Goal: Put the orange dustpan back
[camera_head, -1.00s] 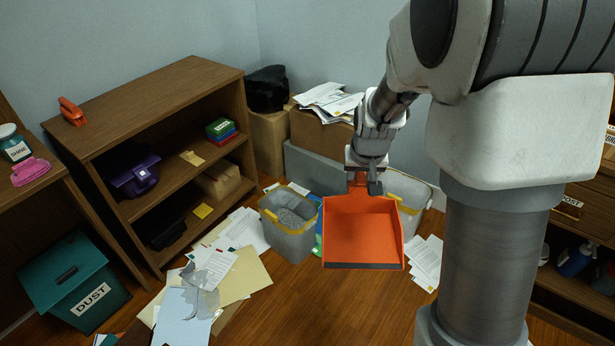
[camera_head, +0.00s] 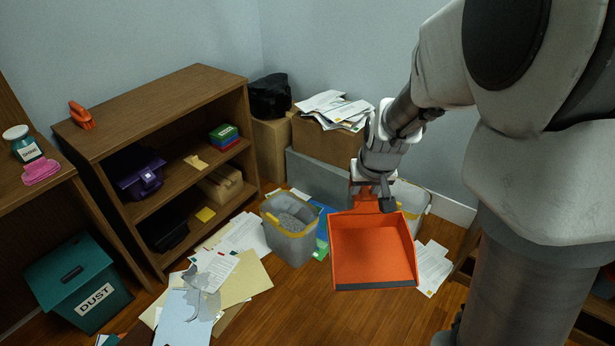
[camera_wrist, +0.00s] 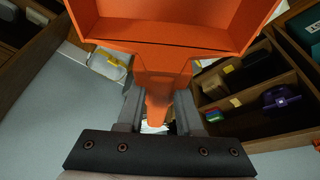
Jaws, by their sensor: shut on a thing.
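The orange dustpan (camera_head: 372,250) hangs in the air in front of my arm in the head view, its open tray facing the camera and its dark-edged lip low. My gripper (camera_head: 372,190) is shut on its handle at the top. In the wrist view the dustpan (camera_wrist: 170,30) fills the upper middle, and its handle sits between the two fingers of my gripper (camera_wrist: 160,105). An orange hand brush (camera_head: 81,115) lies on top of the brown bookshelf (camera_head: 165,105) at the left.
A grey bin (camera_head: 290,240) with a yellow rim stands left of the dustpan. Papers and folders (camera_head: 225,275) cover the floor by the bookshelf. A teal DUST box (camera_head: 80,280) stands at lower left. Cardboard boxes (camera_head: 325,140) stand at the back. Wooden floor (camera_head: 300,315) is bare in front.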

